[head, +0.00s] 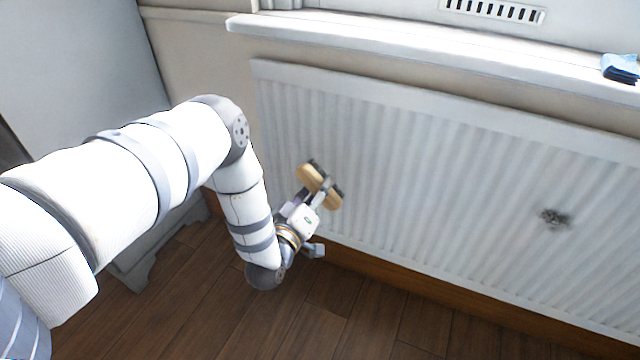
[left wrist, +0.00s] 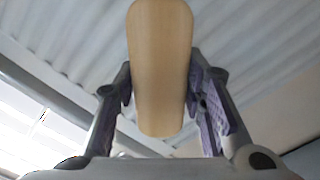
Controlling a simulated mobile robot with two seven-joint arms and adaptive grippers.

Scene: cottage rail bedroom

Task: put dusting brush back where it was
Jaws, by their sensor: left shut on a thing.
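The dusting brush (head: 313,180) has a pale wooden body and is held in front of the white radiator. In the left wrist view its wooden body (left wrist: 160,65) stands between the two finger pads. My left gripper (head: 322,190) is shut on it; the gripper also shows in the left wrist view (left wrist: 162,100). Dark parts show at the brush's edges in the head view, partly hidden by the fingers. I cannot tell whether the brush touches the radiator. My right gripper is not in view.
The radiator (head: 430,170) has a dark grey smudge (head: 555,218) on its right part. A white windowsill (head: 420,55) runs above it, with a folded blue cloth (head: 620,68) at the right end. A grey cabinet (head: 75,70) stands at left. The wooden floor (head: 370,320) is clear.

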